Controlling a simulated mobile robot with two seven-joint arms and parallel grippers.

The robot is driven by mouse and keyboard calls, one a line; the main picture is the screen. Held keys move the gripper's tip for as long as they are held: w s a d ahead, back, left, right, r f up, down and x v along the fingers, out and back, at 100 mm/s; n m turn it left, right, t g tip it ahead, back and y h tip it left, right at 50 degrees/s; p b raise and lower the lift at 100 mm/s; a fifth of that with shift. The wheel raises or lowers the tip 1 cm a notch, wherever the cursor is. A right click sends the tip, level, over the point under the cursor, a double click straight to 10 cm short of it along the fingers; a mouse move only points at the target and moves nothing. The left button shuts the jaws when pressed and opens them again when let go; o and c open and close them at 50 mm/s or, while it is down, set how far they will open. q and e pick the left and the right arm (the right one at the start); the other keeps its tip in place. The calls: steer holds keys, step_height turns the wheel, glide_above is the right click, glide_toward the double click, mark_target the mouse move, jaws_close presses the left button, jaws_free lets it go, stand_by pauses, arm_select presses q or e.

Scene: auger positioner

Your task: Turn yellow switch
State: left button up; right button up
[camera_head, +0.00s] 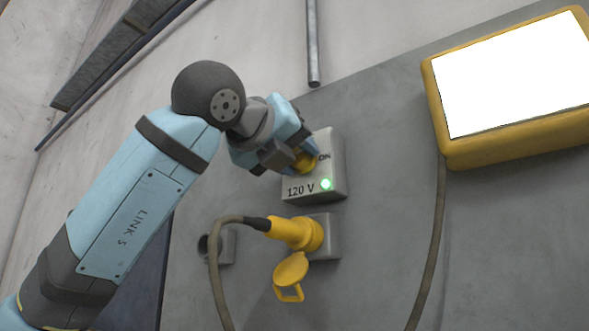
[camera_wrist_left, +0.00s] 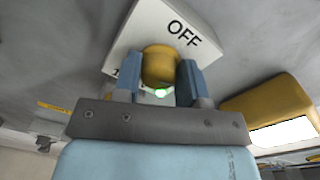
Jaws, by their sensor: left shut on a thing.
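The yellow switch (camera_head: 305,162) is a round knob on a grey box (camera_head: 328,180) marked "ON" and "120 V", with a lit green lamp at its lower right. My left gripper (camera_head: 300,158) reaches it from the upper left and is shut on the knob, hiding part of it. In the left wrist view the yellow switch (camera_wrist_left: 160,64) sits between the two blue fingers of my left gripper (camera_wrist_left: 158,82). The box face there shows "OFF" above the knob. My right gripper is not in view.
Below the box, a yellow plug (camera_head: 292,233) with a cable sits in a socket, its yellow cap (camera_head: 291,272) hanging open. A yellow-framed screen (camera_head: 515,75) is at the upper right, with a cable running down. A grey pipe (camera_head: 313,45) hangs above the box.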

arm_select(q)
steer(key=shift+f+n+b, duration=0.25)
steer(key=shift+n+b, duration=0.65)
steer(key=shift+n, duration=0.1)
steer(key=shift+n+b, duration=0.5)
steer(key=n+b, duration=0.2)
steer(key=shift+n, duration=0.3)
steer(key=shift+a+n+b, duration=0.1)
steer(key=shift+n+b, duration=0.7)
steer(key=shift+n, duration=0.1)
steer(key=n+b, duration=0.2)
steer(key=n, duration=0.1)
steer(key=shift+g, duration=0.3)
steer(key=n+b, duration=0.2)
steer(key=n, duration=0.1)
steer(key=shift+w+r, duration=0.1)
steer(key=shift+n, duration=0.4)
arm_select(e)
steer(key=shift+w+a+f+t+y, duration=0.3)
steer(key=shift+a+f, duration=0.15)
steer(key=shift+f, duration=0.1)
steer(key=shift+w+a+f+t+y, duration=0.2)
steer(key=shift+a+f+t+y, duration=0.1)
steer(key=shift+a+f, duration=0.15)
arm_select(q)
steer(key=shift+r+b, duration=0.1)
steer(key=shift+b, duration=0.2)
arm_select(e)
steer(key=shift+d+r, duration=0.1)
